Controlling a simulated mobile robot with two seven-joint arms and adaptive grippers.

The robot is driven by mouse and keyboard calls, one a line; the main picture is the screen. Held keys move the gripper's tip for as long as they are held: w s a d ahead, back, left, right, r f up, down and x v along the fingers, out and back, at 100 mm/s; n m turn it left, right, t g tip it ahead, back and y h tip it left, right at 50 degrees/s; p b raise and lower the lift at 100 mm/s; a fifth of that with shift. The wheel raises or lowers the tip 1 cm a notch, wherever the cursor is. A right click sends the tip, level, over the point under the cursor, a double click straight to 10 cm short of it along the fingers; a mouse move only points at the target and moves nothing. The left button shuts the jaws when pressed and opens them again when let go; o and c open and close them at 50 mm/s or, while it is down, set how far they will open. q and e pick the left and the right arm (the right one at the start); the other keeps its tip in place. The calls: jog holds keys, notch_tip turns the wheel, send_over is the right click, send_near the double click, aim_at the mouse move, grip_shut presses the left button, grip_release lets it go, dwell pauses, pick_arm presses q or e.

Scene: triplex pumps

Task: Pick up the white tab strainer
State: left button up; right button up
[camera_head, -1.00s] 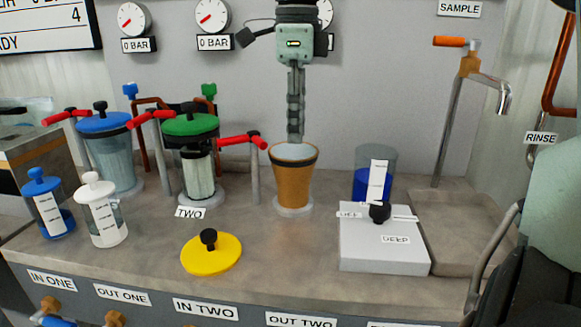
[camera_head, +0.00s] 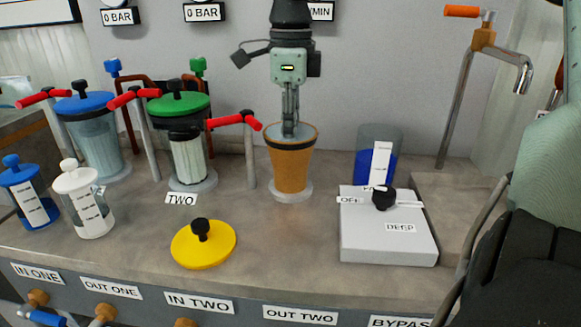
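A small container with a white top and white knob (camera_head: 84,198), which I take to be the white tab strainer, stands upright at the front left. It has a pale label and rests on the bench beside a similar blue-topped one (camera_head: 28,194). My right gripper (camera_head: 289,131) is well to the right of it and points straight down. Its fingertips reach the mouth of the open orange-brown pot (camera_head: 292,167). I see the fingers nearly edge-on, so their gap is unclear. The inside of the pot is mostly hidden. My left gripper is not in view.
A yellow lid (camera_head: 204,244) lies in front of the pot. Blue-lidded (camera_head: 95,138) and green-lidded (camera_head: 187,150) pots with red handles stand behind left. A grey box (camera_head: 388,243), blue-filled cylinder (camera_head: 374,160) and tap (camera_head: 485,42) are on the right.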

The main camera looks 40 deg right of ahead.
grip_shut()
dwell(0.5)
